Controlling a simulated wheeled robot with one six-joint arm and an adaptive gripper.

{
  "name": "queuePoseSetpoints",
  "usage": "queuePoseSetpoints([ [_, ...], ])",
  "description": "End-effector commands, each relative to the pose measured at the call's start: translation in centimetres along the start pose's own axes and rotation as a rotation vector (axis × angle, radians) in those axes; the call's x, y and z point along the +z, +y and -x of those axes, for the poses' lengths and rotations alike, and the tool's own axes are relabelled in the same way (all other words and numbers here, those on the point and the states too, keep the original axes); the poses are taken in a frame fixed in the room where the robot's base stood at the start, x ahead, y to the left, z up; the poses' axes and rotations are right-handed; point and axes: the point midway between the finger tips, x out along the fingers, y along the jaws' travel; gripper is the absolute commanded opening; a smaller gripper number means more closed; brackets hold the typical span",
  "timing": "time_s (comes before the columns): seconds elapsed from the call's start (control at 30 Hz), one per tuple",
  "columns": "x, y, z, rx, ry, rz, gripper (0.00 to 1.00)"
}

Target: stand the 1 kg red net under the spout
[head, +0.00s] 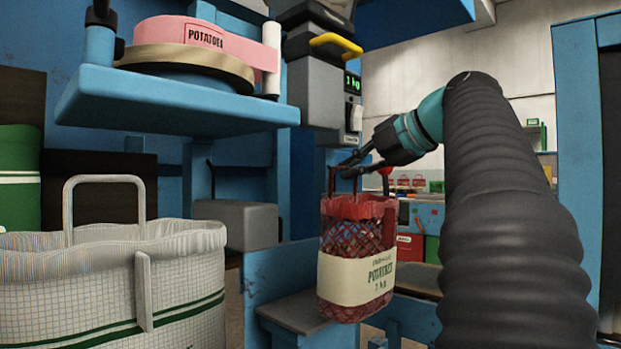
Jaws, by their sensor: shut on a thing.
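The red net (335,232) is a mesh sack with a pale band marked "POTATOES 1 kg" and red handles at its top. It hangs upright near the middle of the head view. My gripper (352,168) is shut on its handle above the open mouth. The sack's base is beside and partly over a small grey shelf (293,313); I cannot tell whether it touches. Above it is a grey weighing machine (318,95) with a yellow handle and a green display reading about "1 kg". The spout itself cannot be made out clearly.
A large white woven bag (80,285) with green stripes and a loop handle fills the lower left. A blue shelf (170,105) carries a pink "POTATOES" roll (195,35). A blue cabinet (580,150) stands at the right. Small red nets (420,182) sit in the background.

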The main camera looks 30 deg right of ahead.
Motion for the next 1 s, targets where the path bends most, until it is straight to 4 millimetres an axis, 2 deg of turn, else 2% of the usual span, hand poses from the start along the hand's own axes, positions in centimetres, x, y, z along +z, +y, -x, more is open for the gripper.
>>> queuePoseSetpoints([
  [0.13,-0.1,1.5,-3.1,0.000,0.006,0.001,0.00],
  [0.3,0.0,2.5,-5.6,0.000,0.002,0.001,0.00],
  [0.57,0.0,3.1,-7.1,0.000,0.000,0.001,0.00],
  [0.8,-0.1,4.5,-10.3,0.000,0.004,0.002,0.00],
  [0.9,0.0,3.2,-10.8,0.000,0.000,-0.001,0.00],
  [1.0,0.0,2.9,-10.9,0.000,0.000,0.000,0.00],
])
